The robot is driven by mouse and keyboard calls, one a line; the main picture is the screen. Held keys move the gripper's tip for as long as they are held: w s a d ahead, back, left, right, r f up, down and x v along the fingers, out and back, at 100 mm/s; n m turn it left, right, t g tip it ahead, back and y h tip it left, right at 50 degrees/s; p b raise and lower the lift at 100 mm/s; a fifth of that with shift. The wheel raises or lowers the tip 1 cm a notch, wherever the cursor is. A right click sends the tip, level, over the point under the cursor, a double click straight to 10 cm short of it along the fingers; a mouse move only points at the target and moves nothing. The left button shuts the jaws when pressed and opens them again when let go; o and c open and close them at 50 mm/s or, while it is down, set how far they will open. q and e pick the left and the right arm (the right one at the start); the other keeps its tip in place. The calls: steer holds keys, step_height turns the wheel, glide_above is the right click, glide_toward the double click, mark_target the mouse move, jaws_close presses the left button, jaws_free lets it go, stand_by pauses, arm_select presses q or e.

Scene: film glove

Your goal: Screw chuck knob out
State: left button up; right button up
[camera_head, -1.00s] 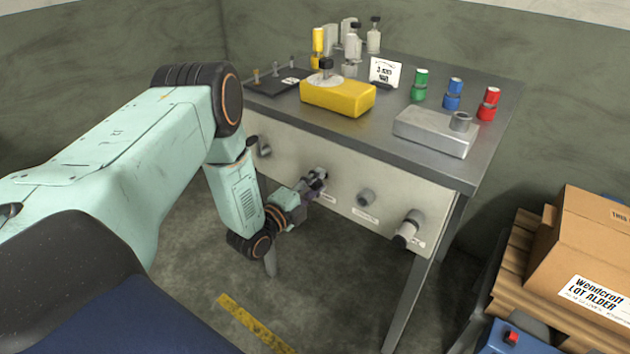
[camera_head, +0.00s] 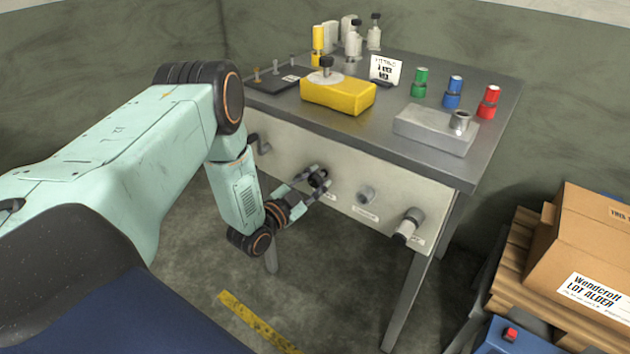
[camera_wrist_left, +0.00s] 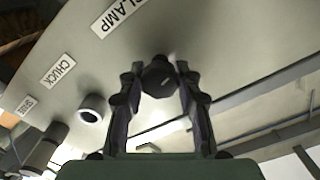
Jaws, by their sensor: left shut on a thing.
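My left gripper (camera_head: 305,187) is at the front panel of the bench, its two fingers on either side of a dark round knob (camera_head: 318,178). In the left wrist view the gripper (camera_wrist_left: 160,85) is shut on this dark knob (camera_wrist_left: 158,78). The nearest label to it reads CLAMP (camera_wrist_left: 117,15). A grey round knob (camera_head: 367,195) sits to its right on the panel; in the wrist view this grey knob (camera_wrist_left: 93,108) is beside the label CHUCK (camera_wrist_left: 58,70). My right gripper is not in view.
A larger grey knob (camera_head: 408,225) sticks out farther right on the panel, and a crank handle (camera_head: 262,145) is at the left. The bench top (camera_head: 380,140) holds a yellow block (camera_head: 337,95) and a grey block (camera_head: 430,132). Cardboard boxes (camera_head: 585,250) stand at right.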

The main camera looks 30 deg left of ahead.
arm_select(q)
steer(key=n, duration=0.4)
steer(key=shift+n+b, duration=0.3)
steer(key=n+b, duration=0.1)
steer(key=n, duration=0.4)
steer(key=shift+a, duration=0.1)
steer(key=n+b, duration=0.1)
steer(key=n, duration=0.4)
steer(key=shift+w+b, duration=0.1)
steer(key=shift+b, duration=0.3)
steer(key=n+b, duration=0.1)
steer(key=n, duration=0.3)
steer(key=shift+a+n+b, duration=0.1)
steer(key=shift+n+b, duration=0.2)
steer(key=shift+b, duration=0.1)
steer(key=n+b, duration=0.2)
steer(key=n, duration=0.3)
steer(key=shift+b, duration=0.3)
steer(key=n+b, duration=0.2)
steer(key=n, duration=0.2)
steer(key=shift+n, duration=0.4)
steer(key=n+b, duration=0.3)
steer(key=n, duration=0.2)
steer(key=shift+b, duration=0.35)
steer(key=shift+n+b, duration=1.1)
steer(key=shift+n, duration=0.9)
